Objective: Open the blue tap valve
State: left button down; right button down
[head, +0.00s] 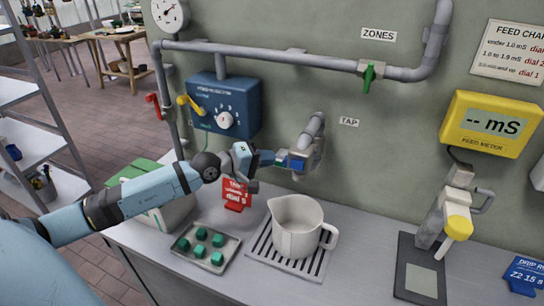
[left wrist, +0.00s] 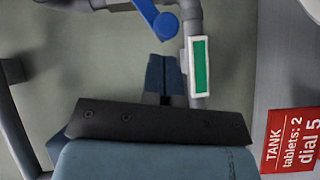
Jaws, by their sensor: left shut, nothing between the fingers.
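The grey tap (head: 312,140) comes out of the wall below the TAP label, above the white jug. Its blue valve handle (head: 290,162) shows just beyond my left gripper's tips. In the left wrist view the blue handle (left wrist: 152,18) is a slanted lever at the top, joined to the grey pipe. My left gripper (head: 265,158) is shut and empty. In the left wrist view its fingertips (left wrist: 162,62) lie together below the lever, with a visible gap in the picture. Whether they touch the tap in depth I cannot tell. My right gripper is not in view.
A white jug (head: 297,226) stands on a slotted drain plate under the tap. A tray (head: 183,243) of green cubes and a red sign (head: 236,194) are near my arm. A blue dial box (head: 224,105) is on the wall. A green-marked plate (left wrist: 200,65) is beside the fingers.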

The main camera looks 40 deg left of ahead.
pick_arm(q)
jog(key=shift+w+d+f, duration=0.2)
jog(key=shift+d, duration=0.5)
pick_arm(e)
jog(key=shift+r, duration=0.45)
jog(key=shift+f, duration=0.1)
